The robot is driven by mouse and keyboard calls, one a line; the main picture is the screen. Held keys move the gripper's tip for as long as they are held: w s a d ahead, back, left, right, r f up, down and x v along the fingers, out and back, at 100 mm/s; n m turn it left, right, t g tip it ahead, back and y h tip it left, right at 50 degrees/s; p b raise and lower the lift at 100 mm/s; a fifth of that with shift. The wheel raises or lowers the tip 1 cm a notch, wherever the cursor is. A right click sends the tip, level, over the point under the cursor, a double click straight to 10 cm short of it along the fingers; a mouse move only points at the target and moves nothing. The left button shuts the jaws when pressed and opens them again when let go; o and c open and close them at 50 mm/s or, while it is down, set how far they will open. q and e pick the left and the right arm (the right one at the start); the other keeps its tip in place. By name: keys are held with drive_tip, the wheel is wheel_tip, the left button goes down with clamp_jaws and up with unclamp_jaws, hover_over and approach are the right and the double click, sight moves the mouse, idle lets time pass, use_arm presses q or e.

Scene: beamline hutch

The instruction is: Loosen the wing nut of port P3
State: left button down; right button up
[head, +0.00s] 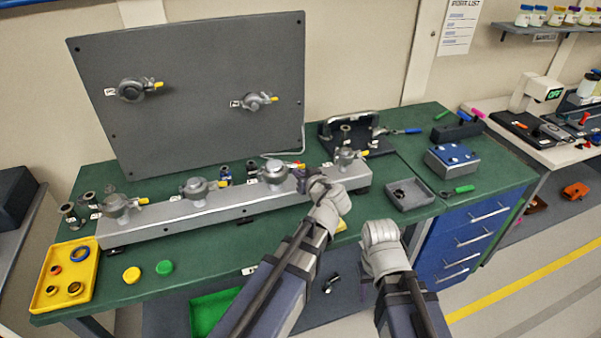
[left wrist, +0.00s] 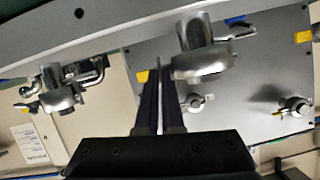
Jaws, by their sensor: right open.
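Port P3 (head: 275,172) is the third grey clamp from the left on the long bench block; its label is too small to read. Its wing nut has a yellow tip (left wrist: 142,76), which shows beside my left fingertips in the left wrist view. My left gripper (head: 308,174) is at the right side of this clamp. In the left wrist view its dark fingers (left wrist: 158,72) are nearly together at the wing nut, beside the clamp body (left wrist: 202,62). They appear shut on it, and hide most of it. My right gripper (head: 380,232) is open and empty, in front of the bench edge.
Similar clamps stand on the block at left (head: 117,206), centre-left (head: 195,187) and right (head: 345,157). A grey upright panel (head: 200,90) with two more clamps rises behind. A yellow tray (head: 84,284) is at the left, a grey tray (head: 424,196) at the right.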

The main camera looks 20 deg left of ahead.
use_arm(q)
drive_tip(key=shift+a+n, duration=0.1)
drive_tip(key=shift+n, duration=0.3)
idle(0.3)
drive_tip(key=c, duration=1)
unclamp_jaws()
drive_tip(key=shift+w, duration=0.1)
drive_tip(key=shift+c, duration=0.2)
